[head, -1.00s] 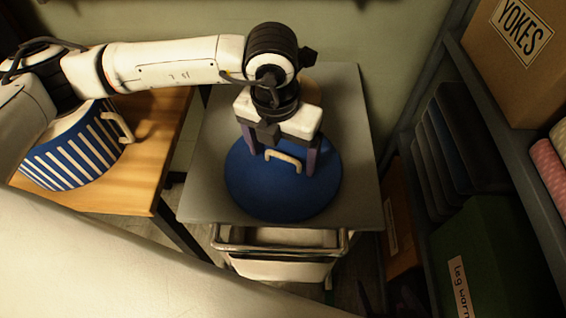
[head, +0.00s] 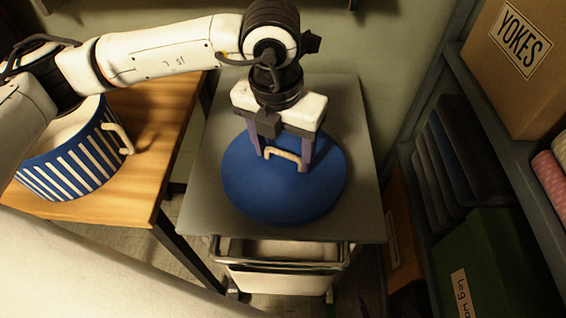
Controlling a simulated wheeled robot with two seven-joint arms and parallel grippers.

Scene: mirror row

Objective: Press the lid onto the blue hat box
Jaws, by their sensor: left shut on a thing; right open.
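The lid (head: 270,200) is a round blue disc with a pale bar handle on top, at the grey trolley top. I cannot tell whether it rests there or is slightly raised. My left gripper (head: 284,162) points down over the lid, with its two fingers shut on the handle's ends. The blue hat box (head: 84,165), with white vertical stripes and a pale side handle, stands on the wooden table at the left. Its top looks open and pale inside; my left arm hides part of it. My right gripper is not in view.
The grey trolley top (head: 210,195) has bare room around the lid, with a rail and tray below its front edge. A gap separates it from the wooden table (head: 165,120). Shelves at the right hold a cardboard YOKES box (head: 515,70) and a green box (head: 500,265).

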